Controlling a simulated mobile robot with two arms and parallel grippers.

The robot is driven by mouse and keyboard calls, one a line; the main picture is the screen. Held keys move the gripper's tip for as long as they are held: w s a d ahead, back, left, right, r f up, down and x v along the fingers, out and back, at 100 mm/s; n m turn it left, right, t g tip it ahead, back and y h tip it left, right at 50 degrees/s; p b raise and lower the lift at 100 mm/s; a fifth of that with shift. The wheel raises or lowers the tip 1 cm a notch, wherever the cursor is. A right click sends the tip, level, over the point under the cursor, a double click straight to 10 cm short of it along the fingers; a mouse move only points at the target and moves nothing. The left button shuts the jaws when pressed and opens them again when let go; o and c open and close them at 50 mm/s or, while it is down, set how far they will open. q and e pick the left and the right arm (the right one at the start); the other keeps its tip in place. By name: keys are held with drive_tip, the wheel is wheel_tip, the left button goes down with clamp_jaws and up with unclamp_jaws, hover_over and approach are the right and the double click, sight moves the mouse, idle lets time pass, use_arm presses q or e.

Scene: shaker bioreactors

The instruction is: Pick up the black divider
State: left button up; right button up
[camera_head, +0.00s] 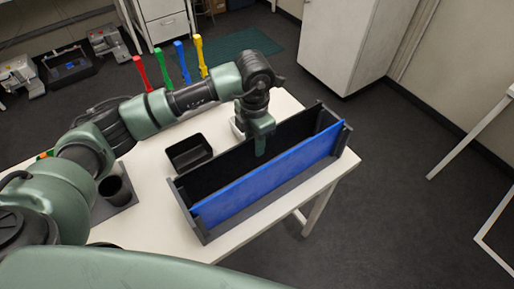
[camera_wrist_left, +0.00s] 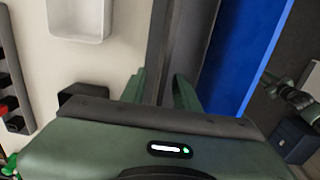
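The black divider (camera_head: 222,168) is a long dark panel standing upright in a grey holder (camera_head: 199,228), behind a blue divider (camera_head: 268,176). My left gripper (camera_head: 260,150) points down at the black divider's top edge, right of its middle. In the left wrist view the two fingers (camera_wrist_left: 162,92) stand apart, with a dark panel edge (camera_wrist_left: 170,40) running between them. I cannot tell whether they touch it. The blue divider (camera_wrist_left: 247,50) lies to the right there. My right gripper is not identifiable in either view.
A black bin (camera_head: 189,152) and a white tray (camera_wrist_left: 80,18) stand beside the holder on the white table (camera_head: 150,205). A black cup (camera_head: 115,189) is near my left arm. Red, green, blue and yellow handles stand behind the arm.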

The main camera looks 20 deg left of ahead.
use_arm(q)
drive_tip(key=shift+f, duration=1.15)
clamp_jaws()
idle(0.5)
